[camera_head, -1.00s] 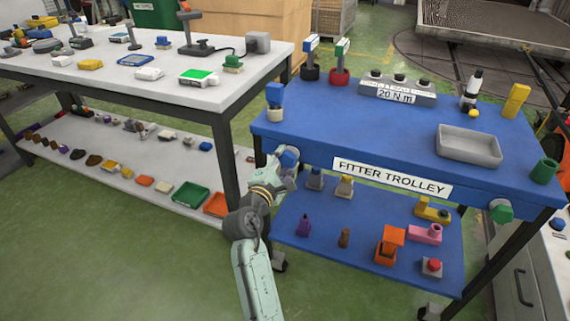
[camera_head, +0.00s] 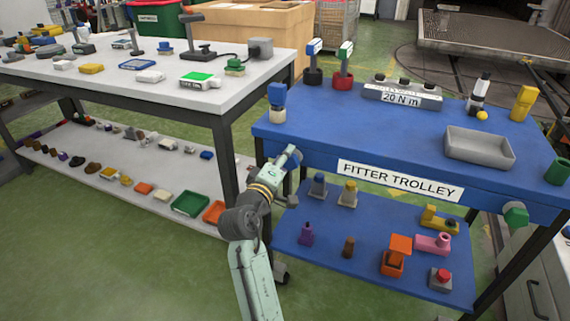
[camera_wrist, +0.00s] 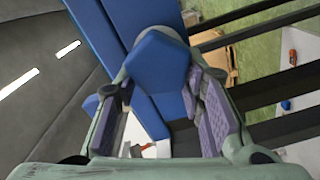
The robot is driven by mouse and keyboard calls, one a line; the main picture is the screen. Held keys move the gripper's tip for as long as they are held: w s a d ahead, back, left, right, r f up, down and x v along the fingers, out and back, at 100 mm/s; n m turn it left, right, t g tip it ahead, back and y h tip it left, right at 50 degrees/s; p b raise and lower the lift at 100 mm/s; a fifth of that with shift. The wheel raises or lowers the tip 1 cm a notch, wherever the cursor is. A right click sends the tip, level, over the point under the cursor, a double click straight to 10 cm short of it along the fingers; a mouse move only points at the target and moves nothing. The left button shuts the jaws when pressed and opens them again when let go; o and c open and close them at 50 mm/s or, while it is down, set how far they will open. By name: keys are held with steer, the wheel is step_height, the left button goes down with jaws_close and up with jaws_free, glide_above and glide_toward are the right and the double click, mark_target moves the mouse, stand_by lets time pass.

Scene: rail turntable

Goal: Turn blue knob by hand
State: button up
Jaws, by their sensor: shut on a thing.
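The blue knob (camera_wrist: 157,64) sits between the two purple-padded fingers of my gripper (camera_wrist: 162,84) in the wrist view. My gripper is shut on it, with a finger on each side. In the head view my gripper (camera_head: 286,162) is at the left end of the front edge of the blue fitter trolley (camera_head: 330,140), and it hides most of the knob there. The green knob (camera_head: 516,215) is on the same front edge, at the far right.
A grey tray (camera_head: 478,148) and several tools stand on the trolley top. The lower blue shelf (camera_head: 325,235) holds several small parts close to my wrist. A white-topped bench (camera_head: 110,75) stands to the left. Green floor is clear at the lower left.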

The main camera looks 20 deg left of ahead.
steer(key=shift+d+f, duration=0.1)
steer(key=shift+d, duration=0.35)
stand_by(0.7)
steer(key=o, duration=0.9)
steer(key=shift+d, duration=0.1)
steer(key=o, duration=0.4)
steer(key=shift+a, duration=0.25)
steer(key=shift+a, duration=0.1)
steer(key=shift+s, duration=0.4)
steer(key=s, duration=1.1)
steer(key=shift+s+a, duration=0.1)
steer(key=shift+a, duration=0.05)
steer(key=shift+c, duration=0.2)
